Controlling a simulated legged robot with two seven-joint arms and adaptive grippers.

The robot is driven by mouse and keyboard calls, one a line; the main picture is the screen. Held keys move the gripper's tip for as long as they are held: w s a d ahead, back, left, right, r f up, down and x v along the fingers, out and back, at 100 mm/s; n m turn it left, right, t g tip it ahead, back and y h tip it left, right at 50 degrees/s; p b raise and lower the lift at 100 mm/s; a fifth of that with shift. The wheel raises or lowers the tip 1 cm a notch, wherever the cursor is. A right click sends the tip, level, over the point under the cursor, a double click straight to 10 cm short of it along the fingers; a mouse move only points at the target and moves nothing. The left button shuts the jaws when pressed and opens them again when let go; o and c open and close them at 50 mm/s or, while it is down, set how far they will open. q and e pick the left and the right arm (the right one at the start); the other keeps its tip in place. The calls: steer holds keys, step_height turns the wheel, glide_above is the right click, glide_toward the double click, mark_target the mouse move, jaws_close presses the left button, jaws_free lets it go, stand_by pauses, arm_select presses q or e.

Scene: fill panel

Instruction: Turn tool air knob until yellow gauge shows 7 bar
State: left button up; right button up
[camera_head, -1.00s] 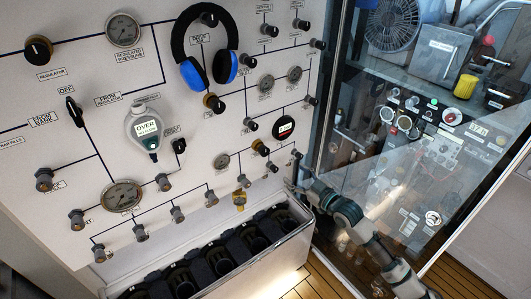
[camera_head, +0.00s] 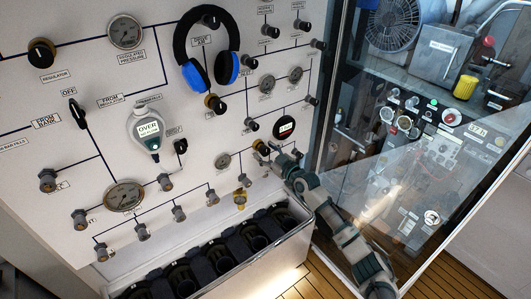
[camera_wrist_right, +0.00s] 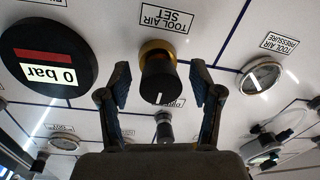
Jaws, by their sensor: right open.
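The tool air knob, black on a brass ring, sits under the label "TOOL AIR SET" in the right wrist view (camera_wrist_right: 158,78). In the head view it is mostly covered by my right gripper (camera_head: 268,152). My right gripper also shows in the wrist view (camera_wrist_right: 160,95): it is open, one finger on each side of the knob, with gaps to both. The small round gauge labelled "TOOL AIR PRESSURE" (camera_wrist_right: 262,77) is beside it; it also shows in the head view (camera_head: 222,160). Its reading is too small to tell. My left gripper is not in view.
A black round sign reading "0 bar" (camera_wrist_right: 48,58) is close to the knob; it also shows in the head view (camera_head: 284,127). Several small valves lie below. Blue and black headphones (camera_head: 222,70) hang above. A glass door (camera_head: 400,190) stands on the right.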

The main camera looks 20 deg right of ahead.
steer(key=shift+c, duration=0.2)
steer(key=c, duration=1.1)
steer(key=shift+f+m+b, duration=0.1)
steer(key=shift+m+b, duration=0.3)
steer(key=shift+m, duration=0.5)
steer(key=m, duration=0.2)
steer(key=shift+m, duration=0.3)
steer(key=shift+r, duration=0.2)
steer(key=o, duration=1.1)
steer(key=shift+f, duration=0.1)
steer(key=shift+o, duration=0.2)
steer(key=v, duration=1.2)
steer(key=shift+f, duration=0.25)
